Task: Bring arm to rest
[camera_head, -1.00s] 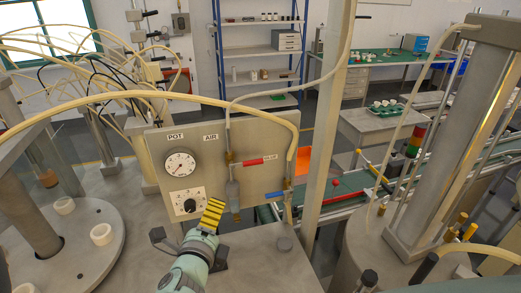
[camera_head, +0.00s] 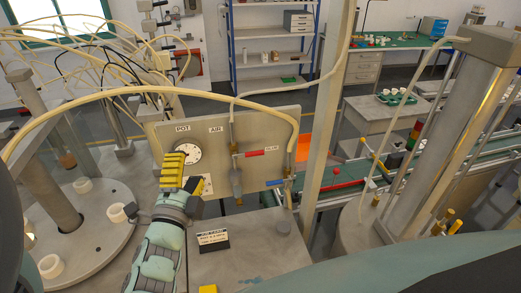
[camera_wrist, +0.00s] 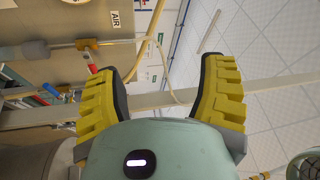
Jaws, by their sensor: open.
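My gripper (camera_head: 172,170) is in front of the left part of the upright grey panel in the head view, over the gauge and the dial plate. Its yellow ribbed fingers also show in the wrist view (camera_wrist: 160,85), spread wide apart with nothing between them. My teal forearm runs down from it to the bottom of the picture. A blue handle (camera_head: 279,182) sits lower right.
A round plate (camera_head: 100,240) with white rings is at the left. A hose (camera_head: 215,92) arches over the panel. A grey post (camera_head: 325,120) stands right of it. A small black-and-white sign (camera_head: 213,239) stands on the bench near my forearm. A conveyor (camera_head: 345,185) runs behind at right.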

